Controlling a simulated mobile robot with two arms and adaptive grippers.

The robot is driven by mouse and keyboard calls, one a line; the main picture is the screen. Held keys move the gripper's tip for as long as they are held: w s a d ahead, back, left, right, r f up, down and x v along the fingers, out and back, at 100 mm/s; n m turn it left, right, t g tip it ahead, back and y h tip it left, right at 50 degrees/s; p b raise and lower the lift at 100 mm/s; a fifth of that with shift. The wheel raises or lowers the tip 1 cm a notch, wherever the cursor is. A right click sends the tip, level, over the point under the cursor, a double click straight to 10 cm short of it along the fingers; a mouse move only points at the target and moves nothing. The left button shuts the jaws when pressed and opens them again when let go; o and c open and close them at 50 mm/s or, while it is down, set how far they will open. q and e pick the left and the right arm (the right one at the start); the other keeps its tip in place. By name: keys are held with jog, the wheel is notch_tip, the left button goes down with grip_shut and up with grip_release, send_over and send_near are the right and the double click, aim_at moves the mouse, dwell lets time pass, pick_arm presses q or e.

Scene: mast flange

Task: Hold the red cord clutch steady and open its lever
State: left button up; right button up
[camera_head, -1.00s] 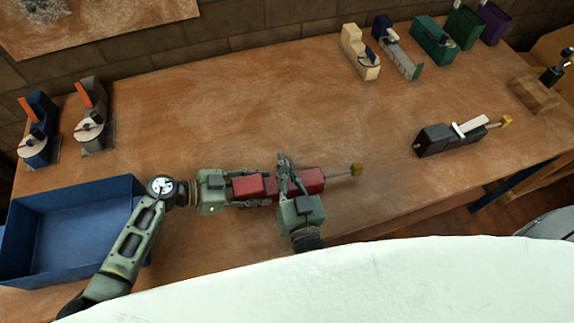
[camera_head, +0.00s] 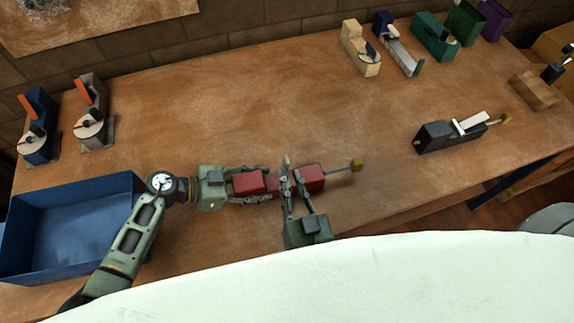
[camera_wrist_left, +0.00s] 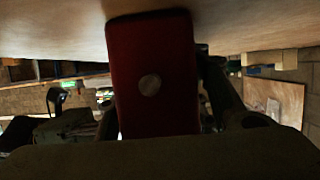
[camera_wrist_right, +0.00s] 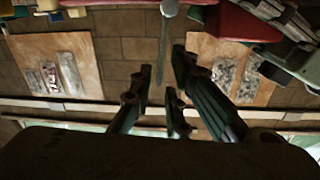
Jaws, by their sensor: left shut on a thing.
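The red cord clutch (camera_head: 248,184) lies lengthwise near the table's front edge, with a rod and a yellow knob (camera_head: 357,165) at its right end. My left gripper (camera_head: 228,187) is shut on the clutch's left end; the red body fills the left wrist view (camera_wrist_left: 152,75) between the fingers. The pale lever (camera_head: 286,161) shows at the clutch's middle, sticking out past the far side. My right gripper (camera_head: 291,178) reaches over the middle from the front.
A blue bin (camera_head: 70,225) stands at left. A black clutch (camera_head: 450,135) with a white lever lies at right. Two devices with orange handles (camera_head: 38,128) stand at the back left, and several coloured ones (camera_head: 360,50) at the back right. The table's middle is clear.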

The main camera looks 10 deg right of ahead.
jog(key=s, duration=0.7)
jog(key=shift+c, duration=0.3)
jog(key=shift+d, duration=0.15)
grip_shut()
jog(key=d+f+m+y, duration=0.1)
jog(key=d+m+y, duration=0.3)
jog(key=d+m, duration=0.9)
jog(key=w+a, duration=0.1)
jog(key=w, duration=0.2)
jog(key=w+a+m, duration=0.1)
jog(key=w, duration=0.2)
jog(key=w+a+m, duration=0.1)
jog(key=w+a, duration=0.1)
jog(key=w, duration=0.2)
jog(key=a, duration=0.3)
jog(key=shift+w+a+r, duration=0.1)
jog(key=shift+r, duration=0.05)
jog(key=shift+a+r, duration=0.1)
jog(key=shift+a, duration=0.35)
